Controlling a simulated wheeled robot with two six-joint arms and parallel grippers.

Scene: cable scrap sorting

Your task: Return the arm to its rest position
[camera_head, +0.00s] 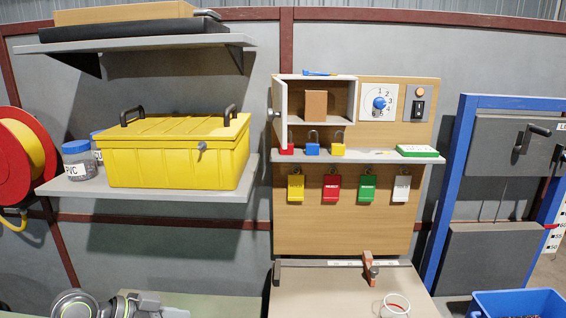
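A grey, rounded part of my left arm (75,304) shows at the bottom left edge of the head view, in front of a pale green surface. More grey metal parts lie just right of it, cut off by the lower edge. I see no fingertips of my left gripper. My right arm and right gripper are outside the view.
A yellow toolbox (172,158) sits on a grey wall shelf (150,191) above the arm. A wooden board (330,228) holds padlocks and coloured tags. A blue bin (520,300) stands right.

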